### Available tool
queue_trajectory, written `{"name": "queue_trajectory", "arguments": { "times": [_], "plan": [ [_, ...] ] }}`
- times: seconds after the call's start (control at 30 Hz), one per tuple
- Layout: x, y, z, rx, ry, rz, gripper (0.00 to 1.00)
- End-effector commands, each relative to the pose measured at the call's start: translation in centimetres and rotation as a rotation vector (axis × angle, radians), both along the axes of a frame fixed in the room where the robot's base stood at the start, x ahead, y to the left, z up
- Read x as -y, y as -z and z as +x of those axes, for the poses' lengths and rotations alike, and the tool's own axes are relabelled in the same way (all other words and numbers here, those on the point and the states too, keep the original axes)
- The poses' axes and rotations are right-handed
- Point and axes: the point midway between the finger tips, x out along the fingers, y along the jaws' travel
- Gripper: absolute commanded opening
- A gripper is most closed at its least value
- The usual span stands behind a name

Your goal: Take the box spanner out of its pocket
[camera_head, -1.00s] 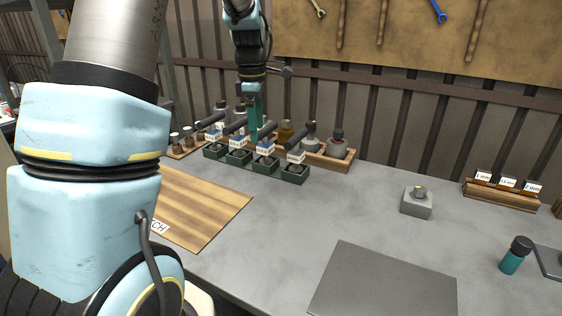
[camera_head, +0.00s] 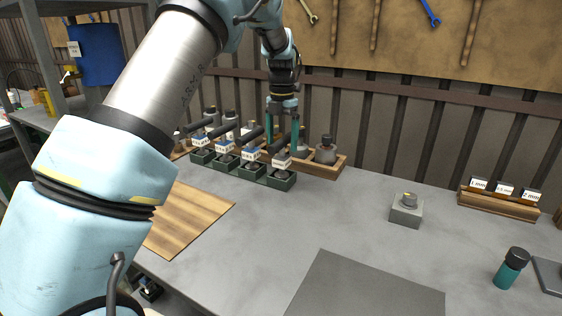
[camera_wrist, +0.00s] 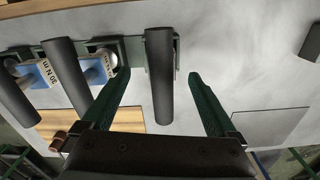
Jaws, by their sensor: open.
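A row of dark-handled tools stands in green pockets at the back of the bench. I take the rightmost tool (camera_head: 283,143) as the box spanner, though its label is too small to read. Its pocket (camera_head: 281,180) is the right end one. In the wrist view its thick black handle (camera_wrist: 161,75) runs between my fingers, with a gap on both sides. My gripper (camera_head: 282,145) is open around the handle from above; it also shows in the wrist view (camera_wrist: 158,78). The tool's lower end is hidden there by the handle.
Neighbouring handled tools (camera_wrist: 62,66) lie close on the left, one labelled 30 N m. A wooden rack (camera_head: 325,170) with bottles stands right behind. A grey block (camera_head: 406,210), a labelled wooden holder (camera_head: 498,199) and a teal bottle (camera_head: 510,270) are farther right. The middle bench is clear.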

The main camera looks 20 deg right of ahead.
Motion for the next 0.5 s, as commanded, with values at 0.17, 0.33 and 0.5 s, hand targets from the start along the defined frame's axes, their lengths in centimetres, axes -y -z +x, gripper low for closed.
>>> {"name": "queue_trajectory", "arguments": {
  "times": [0.17,0.33,0.5],
  "plan": [
    [-0.1,1.1,-0.1,-0.002,0.000,0.001,0.93],
    [-0.3,3.6,-0.4,-0.002,0.000,0.002,0.93],
    [-0.2,5.3,-0.4,0.000,0.000,0.000,0.93]
  ]
}}
